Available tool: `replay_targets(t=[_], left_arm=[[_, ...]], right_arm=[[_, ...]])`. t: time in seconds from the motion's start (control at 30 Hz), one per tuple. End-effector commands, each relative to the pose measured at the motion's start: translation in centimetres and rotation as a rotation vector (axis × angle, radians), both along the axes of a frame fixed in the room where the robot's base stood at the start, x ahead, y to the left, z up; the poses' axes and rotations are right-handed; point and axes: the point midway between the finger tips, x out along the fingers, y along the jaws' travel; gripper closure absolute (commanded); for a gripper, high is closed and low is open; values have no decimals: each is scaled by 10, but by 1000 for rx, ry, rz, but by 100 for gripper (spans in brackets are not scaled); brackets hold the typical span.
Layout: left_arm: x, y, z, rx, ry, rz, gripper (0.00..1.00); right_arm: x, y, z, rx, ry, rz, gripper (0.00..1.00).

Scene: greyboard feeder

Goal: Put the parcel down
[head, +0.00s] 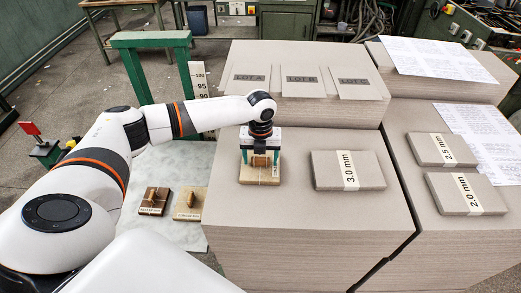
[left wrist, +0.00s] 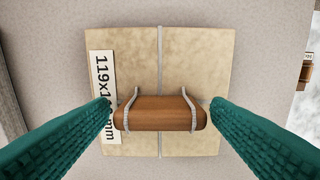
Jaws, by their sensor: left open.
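The tan parcel (head: 258,175) lies flat on top of the front left greyboard stack (head: 300,215). In the left wrist view the parcel (left wrist: 185,65) has grey string, a white size label (left wrist: 102,70) and a brown wooden handle (left wrist: 160,114). My left gripper (head: 260,158) is directly above the parcel. Its green fingers (left wrist: 160,108) are open, one at each end of the handle, with a narrow gap showing at each side. My arm and gripper hide part of the parcel in the head view. My right gripper is not in view.
A 3.0 mm pack (head: 329,170) lies just right of the parcel. Packs marked 2.5 mm (head: 425,149) and 2.0 mm (head: 450,193) lie on the right stack. Two similar handled parcels, one dark (head: 149,208) and one tan (head: 189,214), sit lower at left. A green post frame (head: 135,70) stands behind my arm.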

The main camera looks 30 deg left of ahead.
Motion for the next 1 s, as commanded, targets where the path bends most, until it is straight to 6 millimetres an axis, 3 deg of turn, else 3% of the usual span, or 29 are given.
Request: replay_targets(t=[0.17, 0.4, 0.6, 1.0], left_arm=[[1, 0, 22, 0, -5, 1, 28], [1, 0, 74, 0, -7, -1, 28], [1, 0, 107, -1, -4, 1, 28], [0, 0, 120, 0, 0, 0, 28]], right_arm=[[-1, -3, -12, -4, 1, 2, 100], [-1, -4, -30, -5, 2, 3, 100], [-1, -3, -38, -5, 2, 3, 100], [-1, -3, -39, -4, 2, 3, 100]])
